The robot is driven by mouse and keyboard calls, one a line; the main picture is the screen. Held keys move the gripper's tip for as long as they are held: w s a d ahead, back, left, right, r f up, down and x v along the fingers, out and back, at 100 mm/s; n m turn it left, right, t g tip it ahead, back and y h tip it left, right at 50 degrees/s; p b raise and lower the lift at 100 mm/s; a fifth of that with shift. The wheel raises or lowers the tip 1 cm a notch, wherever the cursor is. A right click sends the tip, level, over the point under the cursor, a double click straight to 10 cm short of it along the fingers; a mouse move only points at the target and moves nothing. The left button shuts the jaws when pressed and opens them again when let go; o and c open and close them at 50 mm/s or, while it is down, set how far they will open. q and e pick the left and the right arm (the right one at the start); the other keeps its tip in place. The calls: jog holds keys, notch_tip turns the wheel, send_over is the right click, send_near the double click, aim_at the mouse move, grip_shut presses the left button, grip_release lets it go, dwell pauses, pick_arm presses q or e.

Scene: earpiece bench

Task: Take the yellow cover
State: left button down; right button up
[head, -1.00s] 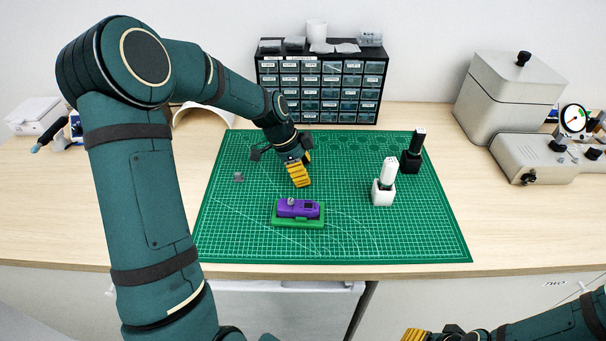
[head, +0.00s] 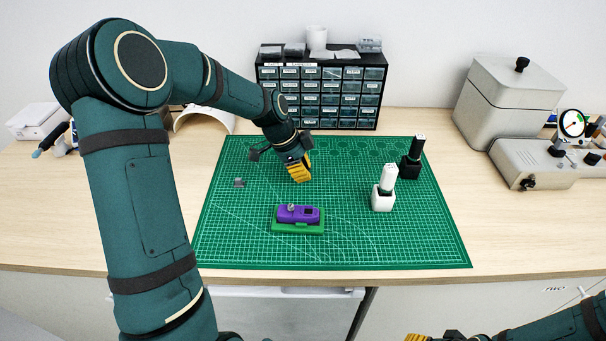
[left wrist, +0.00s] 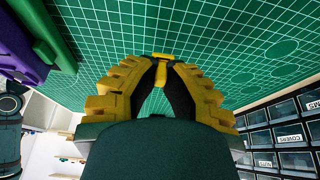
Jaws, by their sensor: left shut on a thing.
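My left gripper (head: 300,178) is over the green mat, behind the purple part. In the left wrist view its yellow fingers (left wrist: 161,72) are closed in at the tips on a small yellow piece, the yellow cover (left wrist: 162,76). In the head view the cover cannot be told apart from the yellow fingers. My right gripper (head: 418,337) shows only as a yellow bit at the bottom edge, and its jaw state is hidden.
A purple earpiece body (head: 298,214) lies in a green holder (head: 284,228) on the cutting mat (head: 230,225). A white bottle (head: 384,190) and a black one (head: 412,160) stand at right. A drawer cabinet (head: 320,97) stands behind. The mat's front right is clear.

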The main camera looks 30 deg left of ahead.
pick_arm(q)
notch_tip(320, 180, up, 8)
jog(key=shift+r+p, duration=0.2)
jog(key=shift+p, duration=0.6)
jog(key=shift+r+p, duration=0.95)
jog(key=shift+r, duration=0.55)
